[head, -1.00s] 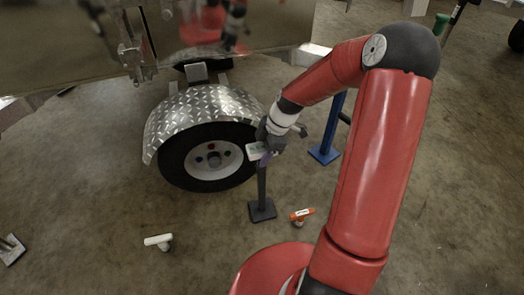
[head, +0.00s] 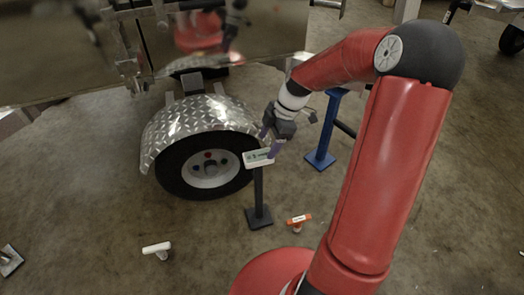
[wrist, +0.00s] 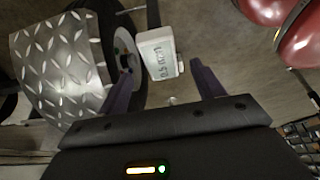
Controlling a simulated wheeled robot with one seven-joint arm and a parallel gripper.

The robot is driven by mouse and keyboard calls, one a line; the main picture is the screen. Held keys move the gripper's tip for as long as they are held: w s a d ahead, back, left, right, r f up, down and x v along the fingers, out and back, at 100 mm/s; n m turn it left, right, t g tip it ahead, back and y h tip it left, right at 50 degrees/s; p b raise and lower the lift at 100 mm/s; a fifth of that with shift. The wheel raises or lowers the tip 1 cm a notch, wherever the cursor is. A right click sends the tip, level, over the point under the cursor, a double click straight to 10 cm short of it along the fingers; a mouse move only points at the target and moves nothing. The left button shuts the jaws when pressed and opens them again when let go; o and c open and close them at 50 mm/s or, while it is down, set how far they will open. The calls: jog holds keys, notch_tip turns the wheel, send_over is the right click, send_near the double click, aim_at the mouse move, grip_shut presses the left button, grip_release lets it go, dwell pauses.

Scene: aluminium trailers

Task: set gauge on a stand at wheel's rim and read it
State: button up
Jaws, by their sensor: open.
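The gauge (head: 259,157) is a small white box with a display. It sits on top of a dark upright stand (head: 258,188) with a square foot on the floor. It is beside the right side of the trailer wheel (head: 205,163), which has a pale hub under a diamond-plate fender. In the wrist view the gauge (wrist: 158,52) faces me tilted, and its display seems to start with 0.5; the unit is hard to read. My gripper (head: 272,142) is open, its purple fingers apart just behind and above the gauge. In the wrist view the gauge shows beyond the fingertips, between them.
A blue stand (head: 321,155) rises behind my gripper on the right. An orange-topped piece (head: 298,219) and a white T-shaped piece (head: 156,248) are on the floor in front. The trailer body (head: 60,60) closes off the back left. The floor in front is mostly clear.

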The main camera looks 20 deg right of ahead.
jog(key=v, duration=0.3)
jog(key=shift+r, duration=0.1)
jog(key=s+a+r+m+t+h, duration=0.2)
jog(key=s+r+m, duration=0.5)
jog(key=s+m, duration=0.2)
jog(key=s+a+r+m+t+h, duration=0.2)
jog(key=s+r+m, duration=0.6)
jog(key=s, duration=0.5)
jog(key=shift+a+m+t+h, duration=0.3)
jog(key=shift+m+t, duration=0.2)
jog(key=shift+t, duration=0.3)
jog(key=shift+s, duration=0.1)
jog(key=shift+r+p, duration=0.65)
jog(key=shift+p, duration=0.15)
